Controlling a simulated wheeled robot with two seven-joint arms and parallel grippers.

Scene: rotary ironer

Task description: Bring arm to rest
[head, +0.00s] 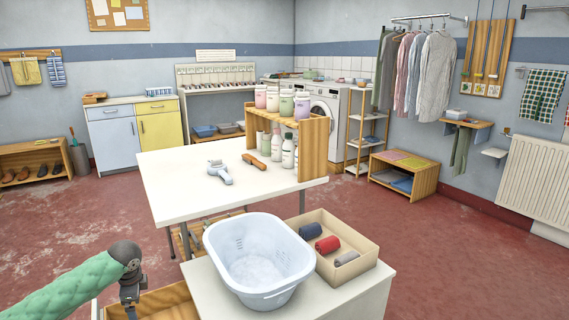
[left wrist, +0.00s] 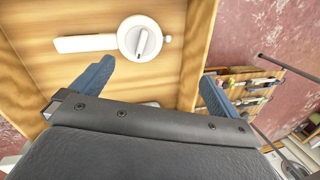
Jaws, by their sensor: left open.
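My left arm, in a green quilted sleeve (head: 70,287), enters the head view at the lower left. Its dark wrist and gripper (head: 130,292) point down at the picture's bottom edge, where the fingertips are cut off. In the left wrist view the gripper (left wrist: 154,88) is open, with its two blue fingers spread wide and nothing between them. Beyond the fingers is a wooden panel (left wrist: 188,60) bearing a white round knob (left wrist: 140,38) with a pale bar to its left. The fingers appear apart from the knob. My right gripper is in neither view.
A white basin (head: 258,255) and a box with rolled cloths (head: 345,262) stand on a white counter close to my left arm. A white table (head: 175,185) with a grey tool and a shelf of jars stands behind. Red floor (head: 470,260) is clear at the right.

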